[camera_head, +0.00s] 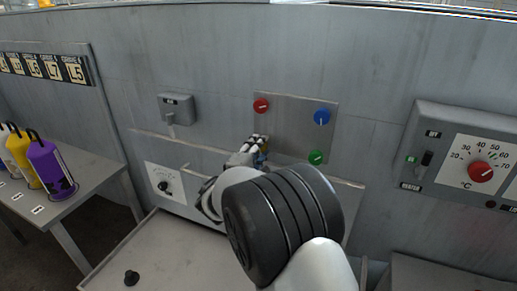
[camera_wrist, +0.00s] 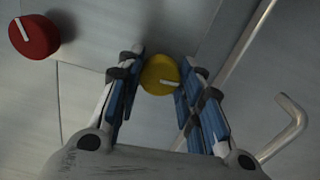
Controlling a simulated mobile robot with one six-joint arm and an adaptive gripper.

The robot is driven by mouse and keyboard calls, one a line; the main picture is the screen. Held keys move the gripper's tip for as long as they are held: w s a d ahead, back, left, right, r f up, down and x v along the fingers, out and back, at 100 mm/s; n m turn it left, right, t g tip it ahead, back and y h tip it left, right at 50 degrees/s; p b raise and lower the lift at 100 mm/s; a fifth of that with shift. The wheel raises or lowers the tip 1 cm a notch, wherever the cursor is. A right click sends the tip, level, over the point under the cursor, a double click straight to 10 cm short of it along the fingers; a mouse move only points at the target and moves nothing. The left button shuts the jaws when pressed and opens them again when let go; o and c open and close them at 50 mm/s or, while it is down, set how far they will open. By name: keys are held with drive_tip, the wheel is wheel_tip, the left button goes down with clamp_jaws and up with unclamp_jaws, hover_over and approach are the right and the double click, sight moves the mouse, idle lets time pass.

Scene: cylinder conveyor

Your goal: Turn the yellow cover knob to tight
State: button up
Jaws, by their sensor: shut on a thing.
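The yellow cover knob (camera_wrist: 158,73) shows in the wrist view between the two blue-padded fingers of my gripper (camera_wrist: 160,80). The fingers are shut on it, one on each side. In the head view my gripper (camera_head: 256,150) is at the lower left corner of the cover plate (camera_head: 285,118). My arm and hand hide most of the yellow knob there.
A red knob (camera_head: 261,106), a blue knob (camera_head: 322,117) and a green knob (camera_head: 316,157) sit at the plate's other corners. A bent metal handle (camera_wrist: 290,120) is right of my fingers. A heater panel (camera_head: 465,155) is at right; bottles stand on a left table (camera_head: 90,180).

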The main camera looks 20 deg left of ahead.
drive_tip(key=o, duration=1.1)
drive_tip(key=shift+c, duration=0.2)
drive_tip(key=s+a, duration=0.1)
drive_tip(key=s, duration=1.1)
drive_tip(key=shift+a, duration=0.35)
